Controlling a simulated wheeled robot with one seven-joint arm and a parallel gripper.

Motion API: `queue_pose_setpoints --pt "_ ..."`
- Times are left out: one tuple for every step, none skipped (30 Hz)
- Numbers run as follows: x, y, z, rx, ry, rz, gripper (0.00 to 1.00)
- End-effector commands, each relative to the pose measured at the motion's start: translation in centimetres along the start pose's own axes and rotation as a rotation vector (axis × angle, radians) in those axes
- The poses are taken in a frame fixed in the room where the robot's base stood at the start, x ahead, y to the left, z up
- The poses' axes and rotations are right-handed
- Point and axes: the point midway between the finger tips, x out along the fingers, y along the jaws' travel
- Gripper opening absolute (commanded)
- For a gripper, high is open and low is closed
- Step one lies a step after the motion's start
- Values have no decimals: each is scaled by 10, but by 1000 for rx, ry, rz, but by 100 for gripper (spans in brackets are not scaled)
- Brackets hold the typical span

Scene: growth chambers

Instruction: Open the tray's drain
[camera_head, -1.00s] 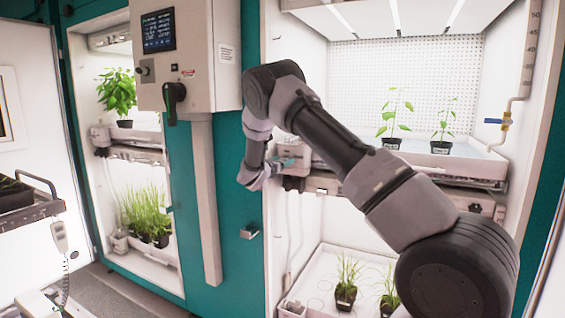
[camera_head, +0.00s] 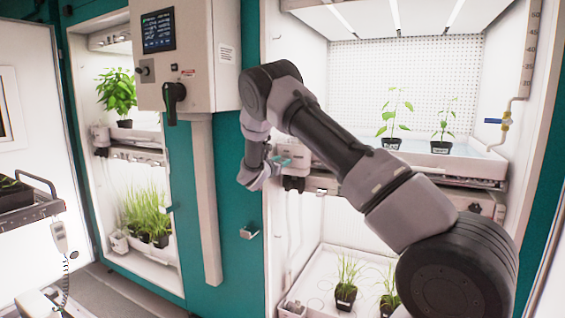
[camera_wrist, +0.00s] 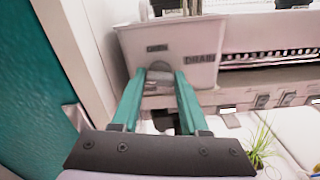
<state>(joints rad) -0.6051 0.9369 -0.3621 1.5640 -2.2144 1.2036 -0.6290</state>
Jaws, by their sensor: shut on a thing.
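The drain box (camera_wrist: 200,38) is a pale box at the left end of the upper tray, with dark lettering that reads DRAIN and OPEN. It also shows in the head view (camera_head: 291,150). A small grey drain handle (camera_wrist: 158,84) sits low on its front, under the OPEN lettering. My gripper (camera_wrist: 158,76) has its two teal fingers on either side of the handle and is shut on it. In the head view my gripper (camera_head: 279,162) is small and partly hidden by my wrist. The upper tray (camera_head: 468,167) holds two potted seedlings.
A lower tray (camera_head: 325,262) with potted grass lies below. The teal chamber frame (camera_wrist: 40,75) is close on the left of my gripper. A control cabinet (camera_head: 212,60) hangs left of my arm. A pipe with a blue-handled valve (camera_head: 493,121) runs down the right wall.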

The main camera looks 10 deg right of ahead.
Motion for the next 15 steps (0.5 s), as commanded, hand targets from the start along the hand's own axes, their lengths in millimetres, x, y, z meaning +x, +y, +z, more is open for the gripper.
queue_pose_setpoints --pt "0 0 0 39 -1 1 0" --pt "0 0 0 66 -1 1 0" --pt "0 0 0 103 0 1 0" --pt "0 0 0 132 0 1 0" --pt "0 0 0 160 0 1 0" --pt "0 0 0 199 0 1 0" --pt "0 0 0 228 0 1 0" --pt "0 0 0 256 0 1 0" --pt "0 0 0 294 -1 1 0" --pt "0 0 0 323 -1 0 0" --pt "0 0 0 352 -1 0 0" --pt "0 0 0 390 -1 0 0" --pt "0 0 0 418 -1 0 0" --pt "0 0 0 447 0 0 0" --pt "0 0 0 485 0 0 0"
